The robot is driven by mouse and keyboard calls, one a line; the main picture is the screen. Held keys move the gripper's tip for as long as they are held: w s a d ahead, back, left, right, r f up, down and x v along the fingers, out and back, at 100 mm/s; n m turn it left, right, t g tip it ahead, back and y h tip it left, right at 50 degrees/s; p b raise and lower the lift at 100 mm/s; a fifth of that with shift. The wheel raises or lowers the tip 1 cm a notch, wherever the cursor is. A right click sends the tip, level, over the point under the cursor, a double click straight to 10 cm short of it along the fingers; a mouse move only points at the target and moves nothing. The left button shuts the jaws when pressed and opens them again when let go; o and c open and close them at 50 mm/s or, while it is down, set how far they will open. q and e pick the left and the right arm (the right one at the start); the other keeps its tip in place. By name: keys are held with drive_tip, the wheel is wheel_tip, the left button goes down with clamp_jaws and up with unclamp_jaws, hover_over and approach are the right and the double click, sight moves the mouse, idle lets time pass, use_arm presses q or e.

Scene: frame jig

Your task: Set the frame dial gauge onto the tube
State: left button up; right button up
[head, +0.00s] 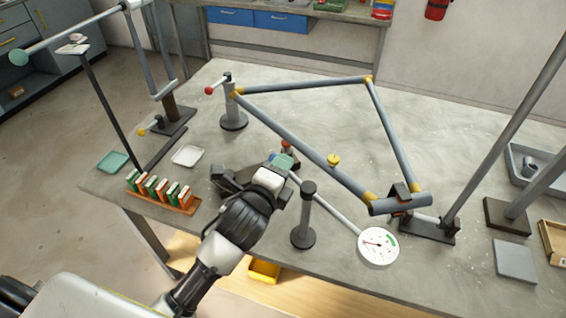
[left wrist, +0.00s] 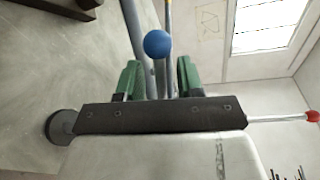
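The grey frame tubes (head: 300,136) form a loop behind the gripper, with gold joints. In the left wrist view my left gripper (left wrist: 158,82) has its green fingers apart, with a blue ball (left wrist: 157,43) beyond the tips. I see nothing clamped between them. The rod's far end is hidden or unclear near the gripper. My right gripper is out of view.
A post with a red-tipped lever (head: 231,105) stands at the frame's left corner. A rack of colored blocks (head: 165,194) and a white tray (head: 187,155) lie left of my arm. A dark clamp block (head: 428,229) and slanted posts stand right. The table inside the loop is mostly clear.

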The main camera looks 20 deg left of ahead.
use_arm(q)
drive_tip(key=shift+w+f, duration=0.1)
drive_tip(key=shift+w, duration=0.6)
clamp_jaws()
